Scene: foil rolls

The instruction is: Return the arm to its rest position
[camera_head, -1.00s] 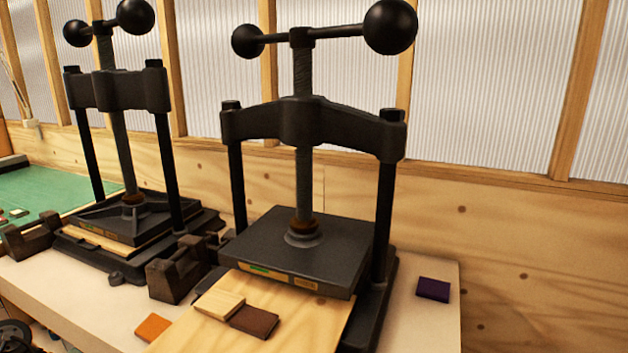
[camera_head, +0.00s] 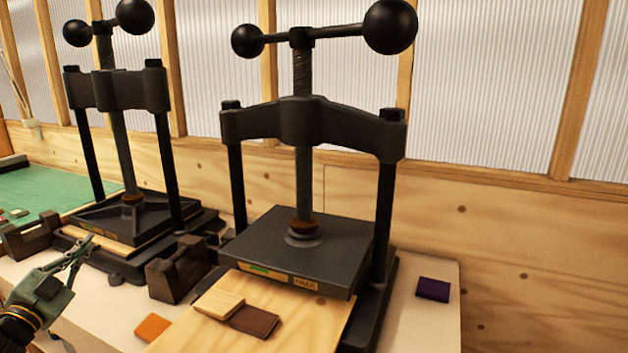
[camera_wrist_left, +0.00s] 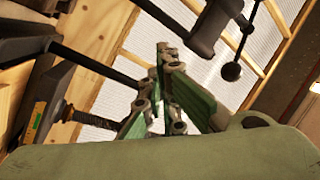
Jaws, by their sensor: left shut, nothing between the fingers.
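My left gripper (camera_head: 78,254) comes in from the lower left in the head view, a green-grey body with slim dark fingers angled up to the right. It is shut with nothing between the fingers, above the left front part of the workbench and in front of the left press. In the left wrist view, the closed green fingers (camera_wrist_left: 163,88) point toward the press parts and the wall. My right gripper is not in view.
A black left press (camera_head: 120,225) and a black right press (camera_head: 300,245) stand on the pale bench. A wooden board (camera_head: 290,320) bears a light and a dark brown block. An orange piece (camera_head: 152,327) and a purple block (camera_head: 433,289) lie beside it. A green mat (camera_head: 60,195) is at left.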

